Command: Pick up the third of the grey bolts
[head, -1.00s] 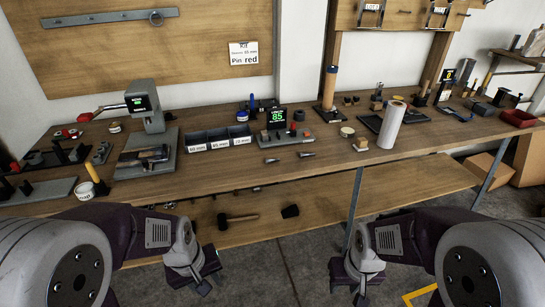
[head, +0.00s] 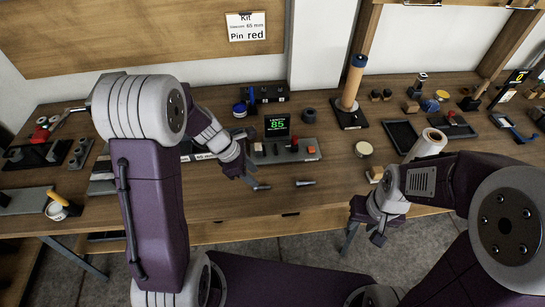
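Two small grey bolt-like pieces lie on the wooden bench near its front edge in the head view. One bolt (head: 305,183) lies clear on the wood. The other bolt (head: 261,187) is right at my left gripper (head: 247,178), which is low over the bench; I cannot tell whether they touch. No third loose bolt is clearly seen. The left fingers are small and partly hidden, so their opening cannot be told. My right gripper (head: 369,222) is in front of the bench edge, fingers apart and empty.
A tester with a green "85" display (head: 277,125) stands behind the bolts. Labelled bins (head: 203,156) are partly hidden by my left arm. A round tin (head: 363,149), a black tray (head: 401,136) and a white roll (head: 428,144) stand to the right.

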